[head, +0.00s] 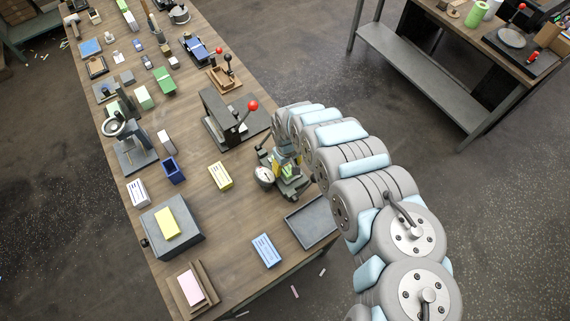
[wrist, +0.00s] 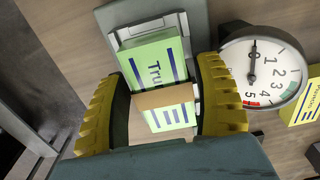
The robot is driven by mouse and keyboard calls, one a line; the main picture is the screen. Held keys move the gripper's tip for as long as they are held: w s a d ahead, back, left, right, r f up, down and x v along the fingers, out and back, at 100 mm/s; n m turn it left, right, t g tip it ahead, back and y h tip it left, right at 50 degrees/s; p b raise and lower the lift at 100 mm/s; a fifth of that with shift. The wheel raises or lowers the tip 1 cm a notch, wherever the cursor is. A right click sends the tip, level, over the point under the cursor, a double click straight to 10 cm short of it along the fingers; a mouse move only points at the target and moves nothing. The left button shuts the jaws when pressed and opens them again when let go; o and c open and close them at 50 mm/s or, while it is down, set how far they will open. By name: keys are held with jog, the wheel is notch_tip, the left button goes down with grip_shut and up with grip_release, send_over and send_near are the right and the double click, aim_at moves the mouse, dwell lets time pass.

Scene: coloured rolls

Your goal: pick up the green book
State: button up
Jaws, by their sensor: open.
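The green book (wrist: 158,58) has dark blue lettering and stripes. In the wrist view it lies over a grey plate, and a brown band crosses it between the lettered part and a striped green part below. My gripper (wrist: 164,68) is open, with one yellow ridged finger on each side of the book. I cannot tell whether either finger touches it. In the head view a small patch of green (head: 288,171) shows at my gripper, mostly hidden by the arm and the device there.
A dial gauge (wrist: 262,70) stands close right of my gripper, with a yellow book (wrist: 302,103) beyond it. In the head view, a press with a red-knobbed lever (head: 228,122) is behind, and a grey tray (head: 313,222) is in front near the table edge.

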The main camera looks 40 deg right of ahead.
jog(key=c, duration=1)
